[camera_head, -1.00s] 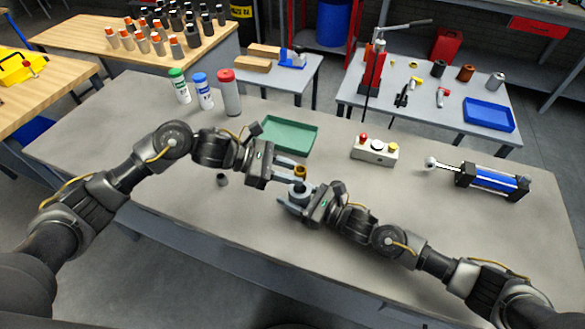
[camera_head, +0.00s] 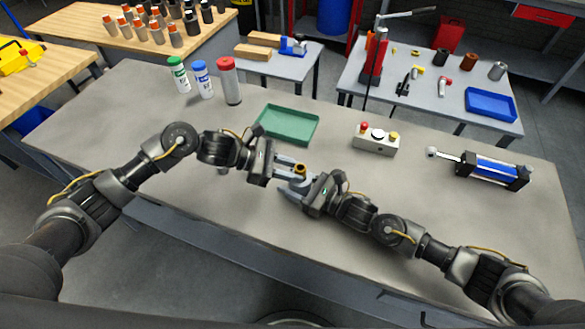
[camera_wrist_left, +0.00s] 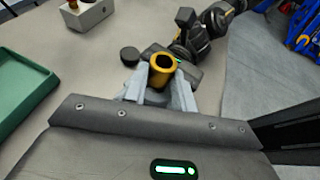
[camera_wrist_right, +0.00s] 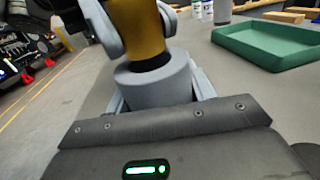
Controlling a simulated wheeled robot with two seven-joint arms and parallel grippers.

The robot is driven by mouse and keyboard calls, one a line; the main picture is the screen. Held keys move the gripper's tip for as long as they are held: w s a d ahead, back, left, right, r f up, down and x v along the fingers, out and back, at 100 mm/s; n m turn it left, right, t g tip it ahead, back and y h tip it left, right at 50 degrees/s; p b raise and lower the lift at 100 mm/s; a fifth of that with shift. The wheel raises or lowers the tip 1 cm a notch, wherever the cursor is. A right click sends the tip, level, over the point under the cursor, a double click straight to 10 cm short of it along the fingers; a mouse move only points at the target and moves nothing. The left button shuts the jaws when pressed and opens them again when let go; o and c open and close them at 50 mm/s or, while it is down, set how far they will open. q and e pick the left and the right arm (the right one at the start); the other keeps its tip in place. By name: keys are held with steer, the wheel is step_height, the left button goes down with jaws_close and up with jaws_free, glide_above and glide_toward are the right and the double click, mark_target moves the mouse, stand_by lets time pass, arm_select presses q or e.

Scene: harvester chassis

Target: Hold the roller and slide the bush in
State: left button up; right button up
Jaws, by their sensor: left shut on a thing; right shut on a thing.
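The golden bush (camera_head: 300,169) is in my left gripper (camera_head: 291,173), whose fingers are shut on it; its open top shows in the left wrist view (camera_wrist_left: 163,66). The grey roller (camera_wrist_right: 153,82) stands in my right gripper (camera_head: 298,192), shut around it, directly below the bush. In the right wrist view the bush (camera_wrist_right: 138,28) is above the roller, with a dark band between them at the roller's top. I cannot tell whether the bush's lower end is inside the bore. In the head view the fingers hide most of the roller.
A green tray (camera_head: 287,137) lies behind the grippers. A button box (camera_head: 375,140) and a blue cylinder unit (camera_head: 492,171) are to the right. Several bottles stand at the back left, including a red-capped one (camera_head: 230,85). The front right of the bench is clear.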

arm_select(q)
steer(key=shift+f, duration=0.65)
stand_by(1.3)
steer(key=o, duration=1)
steer(key=shift+s+f, duration=0.1)
steer(key=shift+c, duration=0.2)
steer(key=shift+o, duration=0.7)
steer(key=shift+s+f, duration=0.1)
steer(key=v, duration=1.2)
steer(key=shift+w+r, duration=0.2)
steer(key=shift+r, duration=0.15)
arm_select(e)
steer(key=shift+f, duration=0.1)
steer(key=o, duration=1.5)
steer(key=shift+c, duration=0.2)
